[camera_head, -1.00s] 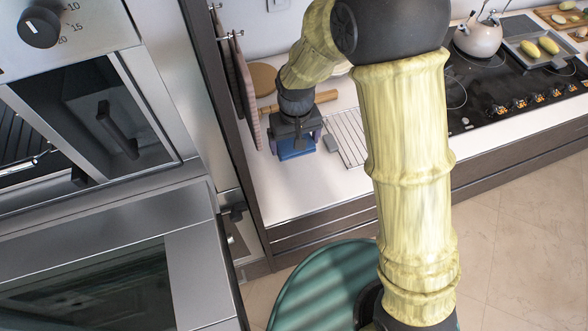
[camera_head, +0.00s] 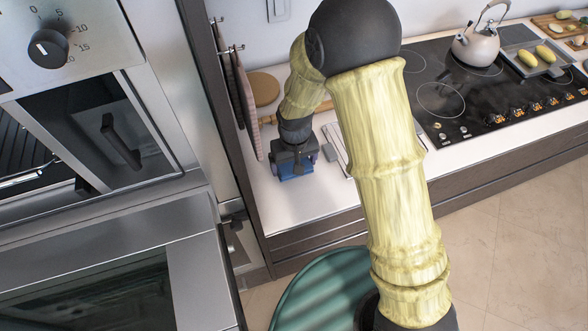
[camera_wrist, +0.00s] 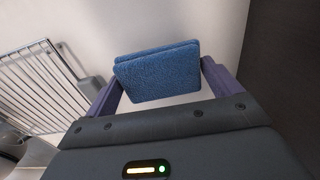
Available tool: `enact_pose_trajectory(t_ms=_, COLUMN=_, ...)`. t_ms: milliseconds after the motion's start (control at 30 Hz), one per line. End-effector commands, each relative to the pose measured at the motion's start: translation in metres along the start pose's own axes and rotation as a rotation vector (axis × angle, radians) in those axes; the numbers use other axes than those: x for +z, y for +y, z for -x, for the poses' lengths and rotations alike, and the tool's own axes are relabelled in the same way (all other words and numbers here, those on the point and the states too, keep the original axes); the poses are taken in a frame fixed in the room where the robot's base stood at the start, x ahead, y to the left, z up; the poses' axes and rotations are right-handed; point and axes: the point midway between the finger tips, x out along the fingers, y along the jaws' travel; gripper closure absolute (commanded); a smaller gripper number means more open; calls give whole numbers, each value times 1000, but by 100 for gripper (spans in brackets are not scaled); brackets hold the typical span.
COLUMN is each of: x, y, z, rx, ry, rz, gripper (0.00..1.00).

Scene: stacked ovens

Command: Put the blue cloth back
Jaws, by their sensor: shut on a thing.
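The blue cloth (camera_wrist: 158,74) is a folded pad seen between the two fingers in the wrist view. My gripper (camera_wrist: 160,80) is shut on it. In the head view the cloth (camera_head: 293,170) shows as a blue patch under my gripper (camera_head: 294,163), over the white countertop near its front edge. Whether the cloth touches the counter is unclear.
A wire rack (camera_wrist: 40,88) lies on the counter to the left in the wrist view. Checked towels (camera_head: 243,105) hang beside the dark side panel (camera_head: 222,120). A round wooden board (camera_head: 262,88), a black cooktop (camera_head: 470,95) and a kettle (camera_head: 478,45) stand farther back. The stacked ovens (camera_head: 90,130) are at left.

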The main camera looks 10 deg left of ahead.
Motion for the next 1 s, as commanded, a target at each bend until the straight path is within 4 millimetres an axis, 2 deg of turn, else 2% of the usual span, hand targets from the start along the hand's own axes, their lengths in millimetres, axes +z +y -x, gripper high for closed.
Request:
enact_pose_trajectory(t_ms=167, x=0, y=0, z=-4, rx=0, ry=-1, rz=0, gripper=31)
enact_pose_trajectory(t_ms=500, x=2, y=0, z=-40, rx=0, ry=-1, rz=0, gripper=31)
enact_pose_trajectory(t_ms=867, x=2, y=0, z=-45, rx=0, ry=0, rz=0, gripper=31)
enact_pose_trajectory(t_ms=900, x=2, y=0, z=-45, rx=0, ry=0, rz=0, gripper=8)
enact_pose_trajectory(t_ms=933, x=2, y=0, z=-44, rx=0, ry=0, rz=0, gripper=2)
enact_pose_trajectory(t_ms=1000, x=2, y=0, z=-44, rx=0, ry=0, rz=0, gripper=0)
